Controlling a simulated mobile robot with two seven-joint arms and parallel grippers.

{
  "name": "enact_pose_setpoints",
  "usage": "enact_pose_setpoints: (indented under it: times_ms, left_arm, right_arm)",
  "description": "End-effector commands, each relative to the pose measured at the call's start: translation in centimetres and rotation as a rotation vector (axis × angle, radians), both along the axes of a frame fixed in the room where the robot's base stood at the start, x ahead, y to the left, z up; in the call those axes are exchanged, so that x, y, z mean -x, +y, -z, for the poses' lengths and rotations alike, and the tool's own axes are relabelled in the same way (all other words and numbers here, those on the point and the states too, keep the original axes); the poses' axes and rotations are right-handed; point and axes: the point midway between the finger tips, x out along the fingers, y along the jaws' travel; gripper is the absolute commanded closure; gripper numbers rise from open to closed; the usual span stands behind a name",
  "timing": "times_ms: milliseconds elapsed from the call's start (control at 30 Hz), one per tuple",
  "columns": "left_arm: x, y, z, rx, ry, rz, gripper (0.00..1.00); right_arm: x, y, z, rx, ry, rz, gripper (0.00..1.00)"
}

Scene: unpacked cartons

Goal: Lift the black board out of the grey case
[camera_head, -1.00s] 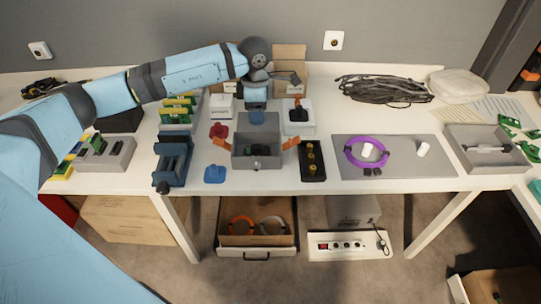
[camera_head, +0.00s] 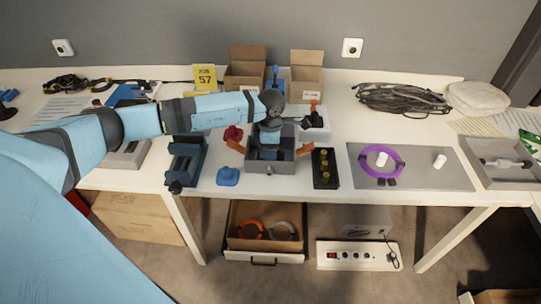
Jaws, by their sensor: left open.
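The grey case (camera_head: 270,168) stands open on the white table, with orange flaps at its left and right sides. Its inside is mostly covered by my left gripper (camera_head: 269,150), which points down into or just above the case opening. The gripper is open. Dark and green parts show around it inside the case; I cannot clearly make out the black board among them, nor whether the fingers touch it. My right gripper is not in view.
A black tray with yellow pegs (camera_head: 325,170) stands close right of the case. A blue rack (camera_head: 186,160) and a small blue part (camera_head: 228,177) are to the left. Farther right lies a grey mat (camera_head: 440,180) with a purple ring (camera_head: 376,149). Open cartons (camera_head: 306,74) stand behind.

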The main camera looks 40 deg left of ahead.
Motion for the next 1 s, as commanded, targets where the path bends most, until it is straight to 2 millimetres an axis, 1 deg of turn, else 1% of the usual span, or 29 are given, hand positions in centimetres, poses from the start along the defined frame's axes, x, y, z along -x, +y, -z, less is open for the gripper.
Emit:
enact_pose_setpoints:
  times_ms: [67, 233, 267, 300, 367, 400, 467, 800, 933, 1000]
  left_arm:
    - [0.0, 0.0, 0.4, 0.0, 0.0, 0.0, 0.49]
    - [0.0, 0.0, 0.4, -0.001, -0.001, 0.0, 0.49]
    - [0.0, 0.0, 0.4, -0.001, -0.001, 0.0, 0.54]
    - [0.0, 0.0, 0.4, -0.001, -0.001, 0.0, 0.63]
    - [0.0, 0.0, 0.4, -0.001, -0.001, 0.0, 0.77]
    - [0.0, 0.0, 0.4, -0.001, -0.001, 0.0, 0.86]
    - [0.0, 0.0, 0.4, -0.001, -0.001, 0.0, 0.99]
    - [0.0, 0.0, 0.2, 0.0, -0.002, 0.0, 1.0]
    - [-0.1, 0.0, -0.6, -0.001, -0.003, 0.0, 1.0]
    - [-0.1, 0.1, -1.4, -0.001, -0.003, 0.0, 1.0]
  right_arm:
    - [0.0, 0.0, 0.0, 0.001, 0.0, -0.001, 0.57]
    - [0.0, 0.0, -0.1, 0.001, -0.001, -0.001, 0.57]
    - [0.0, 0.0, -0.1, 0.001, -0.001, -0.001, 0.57]
    - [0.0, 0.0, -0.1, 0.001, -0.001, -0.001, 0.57]
    - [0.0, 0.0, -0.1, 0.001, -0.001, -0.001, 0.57]
    - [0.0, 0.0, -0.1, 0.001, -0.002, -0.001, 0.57]
    - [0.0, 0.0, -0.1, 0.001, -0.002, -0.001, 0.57]
    - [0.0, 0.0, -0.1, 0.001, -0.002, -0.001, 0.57]
    - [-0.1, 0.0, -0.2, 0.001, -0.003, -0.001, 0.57]
    - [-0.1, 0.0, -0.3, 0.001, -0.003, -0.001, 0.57]
